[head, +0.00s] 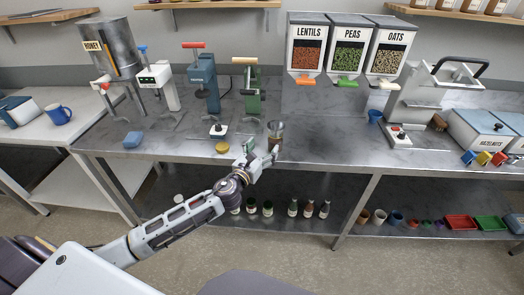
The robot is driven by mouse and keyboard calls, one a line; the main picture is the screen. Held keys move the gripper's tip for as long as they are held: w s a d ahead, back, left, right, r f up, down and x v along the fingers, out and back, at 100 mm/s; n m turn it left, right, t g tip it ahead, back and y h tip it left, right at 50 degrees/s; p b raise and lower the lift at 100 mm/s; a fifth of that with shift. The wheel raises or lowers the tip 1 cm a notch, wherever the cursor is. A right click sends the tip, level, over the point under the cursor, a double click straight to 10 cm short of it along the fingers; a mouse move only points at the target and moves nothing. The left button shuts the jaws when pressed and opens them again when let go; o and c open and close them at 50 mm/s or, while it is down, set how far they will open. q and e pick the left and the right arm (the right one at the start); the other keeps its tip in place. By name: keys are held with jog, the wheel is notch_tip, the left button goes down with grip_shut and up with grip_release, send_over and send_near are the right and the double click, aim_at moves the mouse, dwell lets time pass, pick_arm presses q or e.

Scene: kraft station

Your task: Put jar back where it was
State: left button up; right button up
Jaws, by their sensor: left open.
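My left gripper (263,152) is open at the counter's front edge, just in front of the container. Its fingers overlap the container's lower part in the picture, so I cannot tell whether they touch it. My right gripper is out of view.
A yellow round lid-like thing (222,147) and a small device with a black knob (217,131) lie left of the gripper. Green and blue presses (205,82) stand behind. Dispensers (308,48) hang at the back. Counter right of the container is clear.

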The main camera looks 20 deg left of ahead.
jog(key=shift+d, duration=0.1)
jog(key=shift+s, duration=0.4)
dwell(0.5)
